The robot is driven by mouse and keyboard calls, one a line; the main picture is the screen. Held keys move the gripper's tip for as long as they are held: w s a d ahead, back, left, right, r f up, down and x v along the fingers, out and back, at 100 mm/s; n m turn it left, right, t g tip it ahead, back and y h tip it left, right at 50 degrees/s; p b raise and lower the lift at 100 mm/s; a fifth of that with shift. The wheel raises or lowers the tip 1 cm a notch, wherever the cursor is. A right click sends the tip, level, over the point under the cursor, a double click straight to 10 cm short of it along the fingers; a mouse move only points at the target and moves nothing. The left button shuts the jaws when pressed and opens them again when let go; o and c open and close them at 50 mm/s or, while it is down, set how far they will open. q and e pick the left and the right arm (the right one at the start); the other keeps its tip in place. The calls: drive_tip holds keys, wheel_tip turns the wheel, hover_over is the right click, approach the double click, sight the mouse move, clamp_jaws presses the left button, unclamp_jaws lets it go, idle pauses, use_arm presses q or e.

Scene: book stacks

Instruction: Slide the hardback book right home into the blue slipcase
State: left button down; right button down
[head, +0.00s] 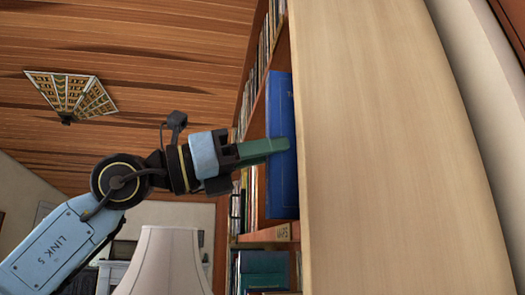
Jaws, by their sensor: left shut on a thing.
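My left gripper (228,160) reaches in from the lower left and is shut on a dark green hardback book (262,148). The book points right, and its far end overlaps the face of the blue slipcase (283,105). I cannot tell whether that end is inside the slipcase, touching it or just in front of it. The slipcase is tall and blue with light lettering near its top, and stands in the bookcase. The slipcase's opening is not clearly visible. My right gripper is not in view.
A pale wooden bookcase panel (390,150) fills the right side, close beside the slipcase. Shelved books (262,268) stand below, and more (265,45) above. A lampshade (168,262) is at the bottom, and a ceiling lamp (72,95) at upper left.

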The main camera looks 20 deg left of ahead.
use_arm(q)
drive_tip(key=shift+r, duration=0.15)
drive_tip(key=c, duration=1.1)
unclamp_jaws()
drive_tip(key=shift+s, duration=0.1)
drive_tip(key=shift+f, duration=0.2)
drive_tip(key=shift+s+a+b, duration=0.25)
drive_tip(key=shift+s+a, duration=0.4)
drive_tip(key=shift+a, duration=0.45)
drive_tip(key=shift+s+a+b, duration=0.2)
drive_tip(key=shift+s+a, duration=0.4)
drive_tip(key=shift+a, duration=0.45)
drive_tip(key=shift+s+a+b, duration=0.25)
drive_tip(key=shift+s+a, duration=0.4)
drive_tip(key=shift+a, duration=0.45)
clamp_jaws()
drive_tip(key=shift+r, duration=0.15)
drive_tip(key=shift+r+p, duration=0.75)
drive_tip(key=shift+r, duration=0.05)
